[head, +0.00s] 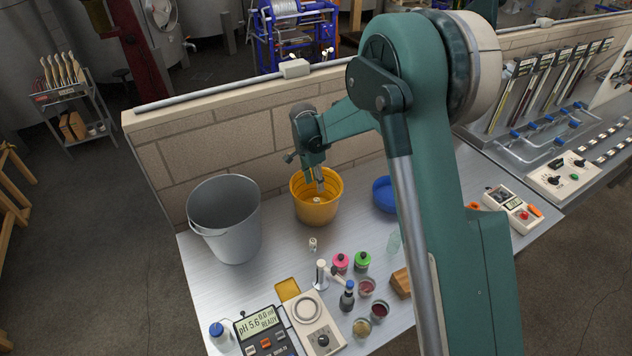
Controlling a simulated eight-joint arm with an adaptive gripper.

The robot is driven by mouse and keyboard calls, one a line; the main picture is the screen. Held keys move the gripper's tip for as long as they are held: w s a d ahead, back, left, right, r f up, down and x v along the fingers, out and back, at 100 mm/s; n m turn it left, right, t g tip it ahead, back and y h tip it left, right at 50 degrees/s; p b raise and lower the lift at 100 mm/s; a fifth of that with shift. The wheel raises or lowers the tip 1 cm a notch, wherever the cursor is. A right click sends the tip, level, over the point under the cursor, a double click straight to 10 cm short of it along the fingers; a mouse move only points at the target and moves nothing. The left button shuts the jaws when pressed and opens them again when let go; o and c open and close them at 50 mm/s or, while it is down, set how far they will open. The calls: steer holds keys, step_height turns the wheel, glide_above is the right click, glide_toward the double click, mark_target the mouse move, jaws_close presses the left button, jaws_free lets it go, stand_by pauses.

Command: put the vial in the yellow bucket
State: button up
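The yellow bucket (305,215) stands upright on the bench near the back wall, its mouth open. My gripper (320,186) points down over the bucket's mouth, its tips at or just inside the rim. A small pale piece (317,201) shows right below the tips, against the bucket's inside. It may be the vial, but it is too small to tell, or to tell whether my fingers hold it. A clear greenish glass vessel (393,244) stands on the bench beside my arm, partly hidden by it.
A grey metal bucket (226,230) stands left of the yellow one, a blue bowl (383,193) right of it. A small pale cylinder (313,243), pink and green-capped jars (341,262), several small dishes (379,311) and a pH meter (264,330) are in front. A low block wall (240,135) runs behind.

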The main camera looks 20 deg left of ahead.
stand_by(0.4)
step_height(320, 180, up, 7)
steer(key=p, duration=0.1)
stand_by(0.6)
stand_by(0.3)
steer(key=s+d+r+n+t+b, duration=0.1)
steer(key=s+d+r+b, duration=0.1)
steer(key=s+d+r, duration=0.5)
steer(key=s+d+r+n+t+y+b, duration=0.15)
steer(key=d+r, duration=0.25)
steer(key=d, duration=0.8)
steer(key=s+d+r+n+b, duration=0.2)
steer(key=s+d+r, duration=0.35)
steer(key=d, duration=0.35)
steer(key=s+d+f+n+t+b, duration=0.1)
steer(key=s+d+f+n+b, duration=0.1)
steer(key=s+d, duration=0.7)
steer(key=s+d+f+n+t+b, duration=0.2)
steer(key=s+d+f+b, duration=0.2)
steer(key=s+d, duration=0.6)
steer(key=s+f, duration=0.1)
steer(key=s, duration=0.5)
steer(key=shift+d, duration=0.2)
